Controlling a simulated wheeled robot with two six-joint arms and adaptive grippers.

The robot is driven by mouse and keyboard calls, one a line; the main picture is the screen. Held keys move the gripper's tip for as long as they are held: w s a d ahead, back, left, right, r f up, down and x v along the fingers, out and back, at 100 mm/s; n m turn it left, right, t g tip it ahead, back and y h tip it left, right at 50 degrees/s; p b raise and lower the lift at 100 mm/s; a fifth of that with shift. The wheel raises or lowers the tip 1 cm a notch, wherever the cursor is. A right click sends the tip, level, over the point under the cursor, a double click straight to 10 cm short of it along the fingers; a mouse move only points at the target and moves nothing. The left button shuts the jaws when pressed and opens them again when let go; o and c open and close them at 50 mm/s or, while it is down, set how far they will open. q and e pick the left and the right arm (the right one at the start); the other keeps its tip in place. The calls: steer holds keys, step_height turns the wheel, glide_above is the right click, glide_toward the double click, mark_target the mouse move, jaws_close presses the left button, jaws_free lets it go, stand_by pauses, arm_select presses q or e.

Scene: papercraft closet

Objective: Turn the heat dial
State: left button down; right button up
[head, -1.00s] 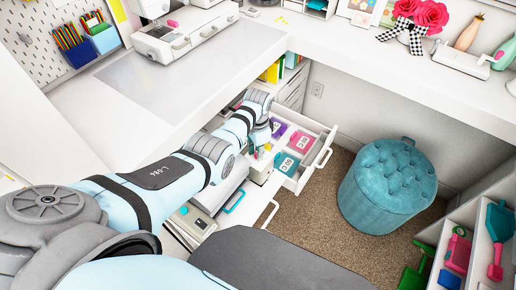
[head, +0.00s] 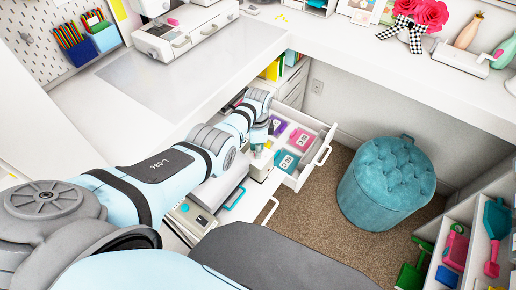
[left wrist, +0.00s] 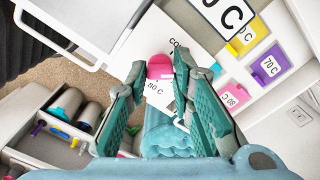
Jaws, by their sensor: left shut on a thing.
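In the head view my left gripper (head: 258,145) points down over a small white unit (head: 262,168) by the open drawer. The gripper hides the dial there. My right gripper is not in view.
The open white drawer (head: 318,160) holds teal, pink and purple cards with temperature labels. A teal tufted stool (head: 388,190) stands on the carpet to the right. The white desk (head: 215,70) overhangs the drawers. Bins with coloured tools (head: 470,245) are at lower right.

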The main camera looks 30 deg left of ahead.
arm_select(q)
steer(key=c, duration=1.4)
jaws_free()
step_height(320, 180, up, 12)
steer(key=shift+d, duration=0.1)
